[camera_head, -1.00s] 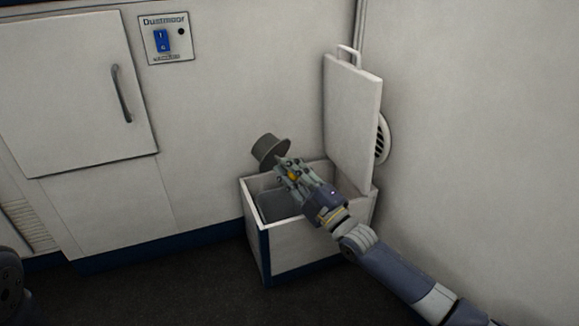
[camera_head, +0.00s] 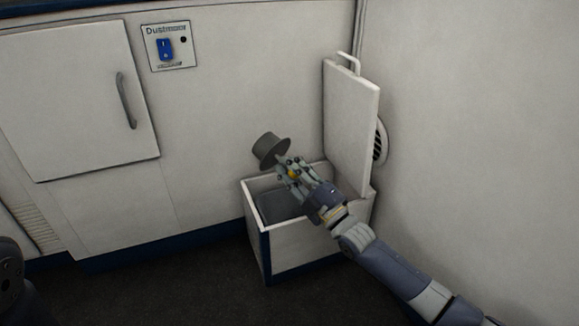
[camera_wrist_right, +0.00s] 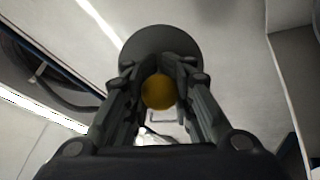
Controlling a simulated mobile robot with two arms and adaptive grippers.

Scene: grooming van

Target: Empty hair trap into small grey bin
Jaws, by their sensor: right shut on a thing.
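My right gripper (camera_head: 294,176) is shut on a yellow knob (camera_wrist_right: 158,92) on the grey hair trap. The trap (camera_head: 268,148) is a short grey cup with a wide rim, held tilted above the far left edge of a white box. Its rim is on the gripper side, and its body points up and away. In the right wrist view the round grey rim (camera_wrist_right: 160,42) shows behind the fingers. The white box (camera_head: 292,247) stands open, with a grey bin (camera_head: 277,206) inside it, partly hidden by my gripper. The trap's inside is not visible. My left gripper is not in view.
The box's lid (camera_head: 350,130) stands upright at its right, near the wall and a round vent (camera_head: 381,139). A switch panel (camera_head: 169,46) and a closed cabinet door (camera_head: 80,95) are on the wall at left. Dark floor in front of the box is clear.

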